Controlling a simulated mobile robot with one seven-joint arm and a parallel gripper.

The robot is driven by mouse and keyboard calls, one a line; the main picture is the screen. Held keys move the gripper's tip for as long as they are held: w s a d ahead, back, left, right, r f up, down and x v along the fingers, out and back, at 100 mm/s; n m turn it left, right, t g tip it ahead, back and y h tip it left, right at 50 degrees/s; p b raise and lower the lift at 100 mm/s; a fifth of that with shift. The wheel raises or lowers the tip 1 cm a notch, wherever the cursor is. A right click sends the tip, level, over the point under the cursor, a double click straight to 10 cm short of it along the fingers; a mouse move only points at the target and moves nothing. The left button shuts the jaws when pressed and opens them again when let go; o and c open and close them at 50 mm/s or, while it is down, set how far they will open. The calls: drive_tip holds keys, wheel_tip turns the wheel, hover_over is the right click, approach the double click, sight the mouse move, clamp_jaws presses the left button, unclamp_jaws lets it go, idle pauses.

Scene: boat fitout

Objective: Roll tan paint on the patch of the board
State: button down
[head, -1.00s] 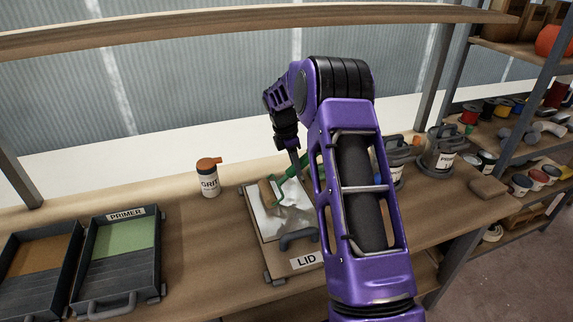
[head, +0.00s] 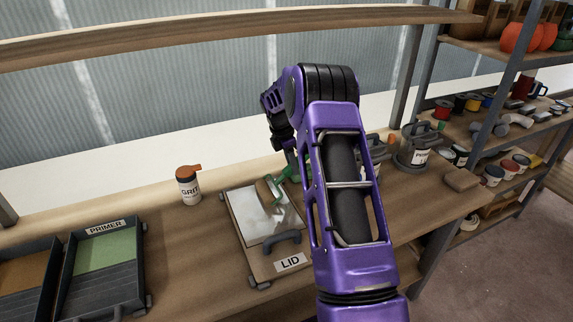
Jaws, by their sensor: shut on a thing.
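The board (head: 268,268) labelled LID lies on the workbench. It carries a pale grey-white patch (head: 250,222) and a dark handle (head: 281,240). My gripper (head: 293,164) is above the board's far right part, partly hidden by my arm. It is shut on a paint roller with a green handle and frame (head: 281,179). The roller's tan sleeve (head: 265,191) is at the far part of the patch. I cannot tell whether it touches the surface. A tray with brown-tan paint (head: 24,284) is at the far left, cut by the frame edge.
A PRIMER tray (head: 68,287) with green paint stands beside the tan one. A GRIT bottle (head: 189,186) with an orange cap stands left of the board. Lidded pots (head: 414,152) and a brown block (head: 462,180) are to the right. Shelving (head: 486,130) holds cans and spools.

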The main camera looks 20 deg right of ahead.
drive_tip(key=shift+d+r, duration=0.1)
drive_tip(key=shift+d, duration=2.3)
drive_tip(key=shift+a, duration=0.15)
drive_tip(key=shift+a, duration=2.25)
drive_tip(key=shift+a, duration=2.4)
drive_tip(key=shift+a, duration=0.1)
